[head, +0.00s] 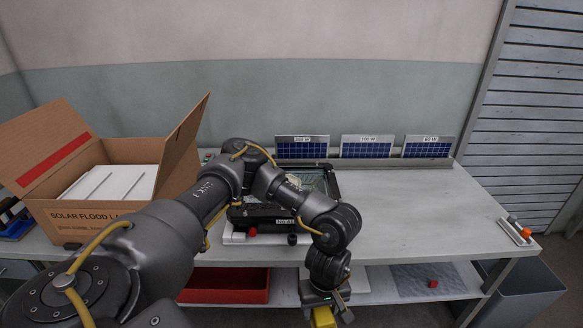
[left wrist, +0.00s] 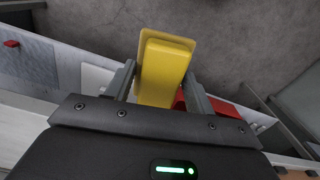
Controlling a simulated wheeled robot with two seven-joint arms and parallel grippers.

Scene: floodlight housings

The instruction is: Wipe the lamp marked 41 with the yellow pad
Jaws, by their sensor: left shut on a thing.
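The yellow pad (head: 323,317) is in my left gripper (head: 329,308), low in front of the table's front edge, partly cut off by the bottom of the head view. In the left wrist view the yellow pad (left wrist: 163,72) sits between both fingers, over the floor. A black-framed floodlight (head: 322,180) lies on the table, glass side up, largely behind my left arm. A small label (head: 285,221) is on its front edge, too small to read, so I cannot confirm the number 41. The pad is apart from the lamp. My right gripper is not in view.
An open cardboard box (head: 85,222) with white panels stands at the left. Solar panels (head: 302,147) stand along the back. A red tray (head: 225,286) is on the lower shelf. The table's right half (head: 420,210) is mostly clear. A grey bin (head: 523,292) stands at the right.

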